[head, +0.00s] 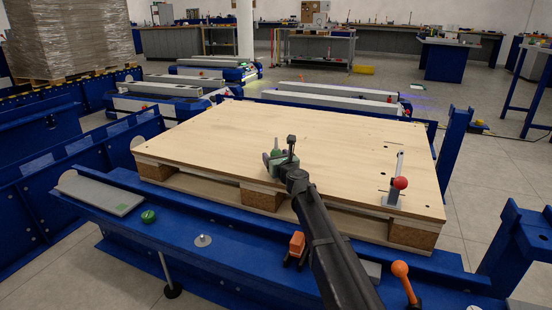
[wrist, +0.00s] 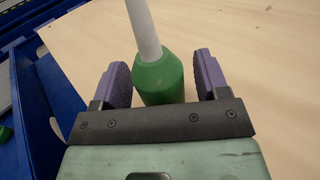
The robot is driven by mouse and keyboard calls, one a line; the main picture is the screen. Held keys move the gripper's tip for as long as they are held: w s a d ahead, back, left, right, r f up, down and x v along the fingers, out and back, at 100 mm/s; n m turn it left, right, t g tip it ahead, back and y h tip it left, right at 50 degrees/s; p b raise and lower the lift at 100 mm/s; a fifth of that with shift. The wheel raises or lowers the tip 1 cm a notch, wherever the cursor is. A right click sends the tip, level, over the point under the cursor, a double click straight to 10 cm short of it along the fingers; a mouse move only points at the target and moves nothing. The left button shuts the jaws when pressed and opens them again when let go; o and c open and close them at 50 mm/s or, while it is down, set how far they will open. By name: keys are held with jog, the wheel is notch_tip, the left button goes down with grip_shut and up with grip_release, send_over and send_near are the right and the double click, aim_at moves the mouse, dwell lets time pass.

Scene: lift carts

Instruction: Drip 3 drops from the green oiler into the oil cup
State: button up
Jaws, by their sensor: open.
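The green oiler (wrist: 160,80) stands between the two purple fingers of my gripper (wrist: 155,78), its pale grey spout pointing up. The fingers are open, with a gap visible on the right; the left finger is close to its side. In the head view my gripper (head: 270,160) is over the front part of the wooden top, and the oiler (head: 276,152) shows as a small green shape there. The oiler's base is hidden by my gripper. A small round silver piece (head: 203,240) on the blue front rail may be the oil cup; I cannot tell surely.
A green round piece (head: 148,216) and a grey plate (head: 100,193) with a green square sit on the blue rail, left. A red-knobbed lever (head: 400,183) stands on the wooden top (head: 330,140), right. Orange-topped parts (head: 297,243) (head: 400,269) are near my arm. The top's middle is clear.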

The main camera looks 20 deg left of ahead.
jog(key=v, duration=1)
jog(key=shift+s+d, duration=0.25)
jog(key=shift+s, duration=0.05)
